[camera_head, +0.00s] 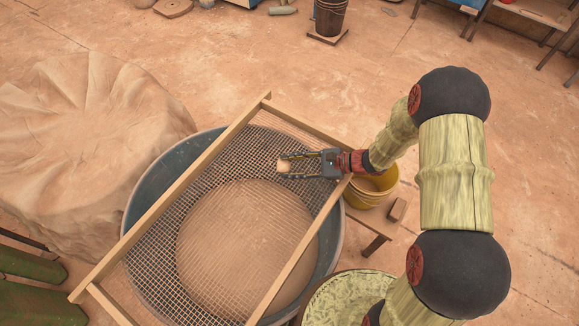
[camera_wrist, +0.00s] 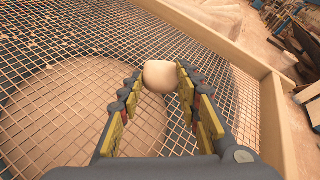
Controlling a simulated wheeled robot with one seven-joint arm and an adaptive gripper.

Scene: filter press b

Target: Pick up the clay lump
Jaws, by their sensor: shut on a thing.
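The clay lump (camera_head: 284,165) is small, pale and rounded. It sits between the fingertips of my gripper (camera_head: 284,167), over the wire mesh of a wood-framed sieve (camera_head: 161,215). In the wrist view the lump (camera_wrist: 160,76) is at the tips of the two fingers, and my gripper (camera_wrist: 160,84) is shut on it. The mesh shows behind and below it. I cannot tell whether the lump touches the mesh or is held just above it.
The sieve lies across a round blue-grey tub (camera_head: 134,197). A yellow bucket (camera_head: 372,190) stands right of the frame. A large cloth-like covered mound (camera_head: 80,140) is at the left. A dark bucket (camera_head: 330,17) stands at the back. Open floor (camera_head: 240,65) lies beyond the sieve.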

